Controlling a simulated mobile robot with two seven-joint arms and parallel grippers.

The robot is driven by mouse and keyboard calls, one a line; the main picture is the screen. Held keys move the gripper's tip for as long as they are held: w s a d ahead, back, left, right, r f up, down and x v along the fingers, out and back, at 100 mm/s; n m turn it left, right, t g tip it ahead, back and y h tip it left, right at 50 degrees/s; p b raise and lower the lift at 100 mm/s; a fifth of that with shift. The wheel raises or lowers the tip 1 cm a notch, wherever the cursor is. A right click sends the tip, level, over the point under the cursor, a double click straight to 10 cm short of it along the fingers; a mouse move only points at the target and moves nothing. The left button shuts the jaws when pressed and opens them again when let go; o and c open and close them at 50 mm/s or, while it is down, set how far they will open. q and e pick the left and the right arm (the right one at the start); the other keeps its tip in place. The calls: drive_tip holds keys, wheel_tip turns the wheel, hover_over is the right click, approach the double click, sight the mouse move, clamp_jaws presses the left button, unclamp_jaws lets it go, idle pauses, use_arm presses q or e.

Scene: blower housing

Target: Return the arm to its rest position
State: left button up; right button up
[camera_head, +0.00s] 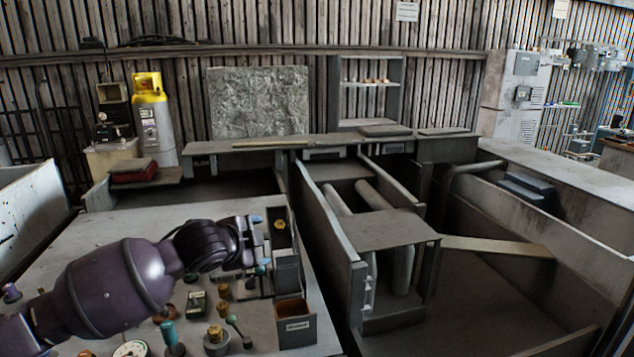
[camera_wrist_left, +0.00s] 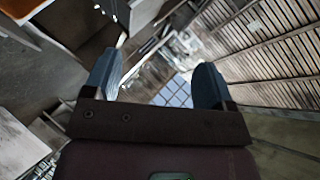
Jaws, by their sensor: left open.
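My left arm (camera_head: 115,285) is dark purple and reaches in from the left over the light table. Its gripper (camera_head: 259,244) is above the table's right part, near small bins, with its blue fingertips apart. In the left wrist view the two blue fingers (camera_wrist_left: 155,84) stand wide apart with nothing between them. That view looks past them to the slatted wall and a blurred far area. My right gripper is in neither view.
Several small parts, such as a green-topped piece (camera_head: 168,333) and a round gauge (camera_head: 131,349), stand on the table (camera_head: 105,228) under and in front of the arm. An open brown bin (camera_head: 295,325) is at its right edge. Grey troughs (camera_head: 330,225) lie beyond.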

use_arm(q)
drive_tip(key=s+a+f+n+y, duration=0.1)
drive_tip(key=s+a+f+n, duration=0.3)
drive_tip(key=s+f, duration=0.6)
drive_tip(key=s+a+f+n+y, duration=0.2)
drive_tip(key=s+a+f+n, duration=0.2)
drive_tip(key=s+f, duration=0.7)
drive_tip(key=s+a+f+n+y, duration=0.1)
drive_tip(key=s+a+f+n, duration=0.3)
drive_tip(key=s+f+n, duration=0.4)
drive_tip(key=s+f, duration=0.2)
drive_tip(key=s, duration=0.3)
drive_tip(key=shift+s+a+f+y, duration=0.2)
drive_tip(key=shift+a+f+y, duration=0.1)
drive_tip(key=shift+a+y, duration=0.1)
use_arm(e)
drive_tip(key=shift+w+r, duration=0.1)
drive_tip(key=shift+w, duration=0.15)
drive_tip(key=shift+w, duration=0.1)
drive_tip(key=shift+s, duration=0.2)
